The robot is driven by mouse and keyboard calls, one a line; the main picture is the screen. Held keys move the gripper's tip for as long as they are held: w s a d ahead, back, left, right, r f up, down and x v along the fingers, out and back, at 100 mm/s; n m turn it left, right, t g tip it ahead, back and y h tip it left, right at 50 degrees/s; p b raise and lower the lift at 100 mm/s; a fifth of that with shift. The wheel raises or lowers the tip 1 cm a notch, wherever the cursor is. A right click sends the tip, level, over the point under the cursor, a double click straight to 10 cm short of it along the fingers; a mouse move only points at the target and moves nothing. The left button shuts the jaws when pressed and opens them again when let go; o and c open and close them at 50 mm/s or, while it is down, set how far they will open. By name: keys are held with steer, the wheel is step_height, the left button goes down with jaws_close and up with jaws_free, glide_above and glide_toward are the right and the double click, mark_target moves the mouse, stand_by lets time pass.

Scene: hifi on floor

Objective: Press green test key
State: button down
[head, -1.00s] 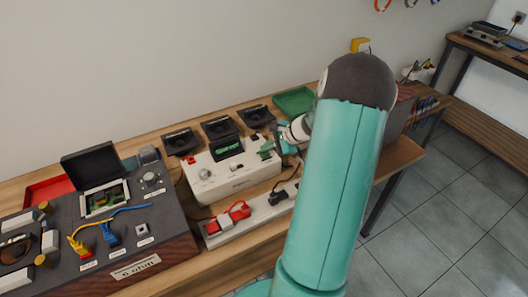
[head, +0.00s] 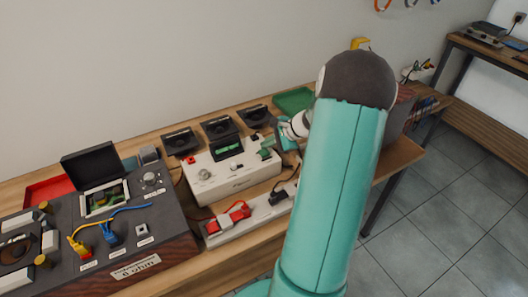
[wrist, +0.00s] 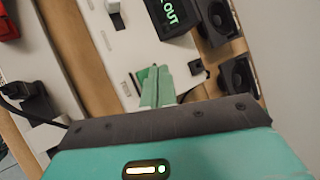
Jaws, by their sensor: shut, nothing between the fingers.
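The white instrument box (head: 232,180) stands on the bench, with a black display (head: 226,147) showing green at its back. My gripper (head: 266,149) is at the right end of the box's top. In the wrist view my gripper's green fingers (wrist: 155,85) are together, empty, over the white top. Contact with the top cannot be told.
A red knob (head: 190,160) and a round dial (head: 204,174) are on the box's left side. Black units (head: 180,141) stand behind it. A strip with red and black plugs (head: 228,219) lies in front. A dark console (head: 130,225) with cables is at left.

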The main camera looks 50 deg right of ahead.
mark_target(266, 153)
steer(key=shift+r, duration=2.5)
steer(key=shift+w+a+r, duration=0.1)
steer(key=shift+a, duration=0.15)
steer(key=a+r+n+g, duration=0.1)
steer(key=a+r+n, duration=0.2)
steer(key=a, duration=0.5)
steer(key=s+a+r+n+g+h, duration=0.1)
steer(key=a+r+n+g, duration=0.1)
steer(key=a+r+n, duration=0.35)
steer(key=a+r+n+g, duration=0.1)
steer(key=a+r+n, duration=0.1)
steer(key=a, duration=0.7)
steer(key=s+a+r+n+t+h, duration=0.1)
steer(key=s+a+r+n, duration=0.4)
steer(key=s+a+n, duration=0.6)
steer(key=s+a+h, duration=0.1)
steer(key=s+a, duration=0.1)
steer(key=a, duration=0.2)
steer(key=shift+s+n+h, duration=0.35)
steer(key=shift+h, duration=0.05)
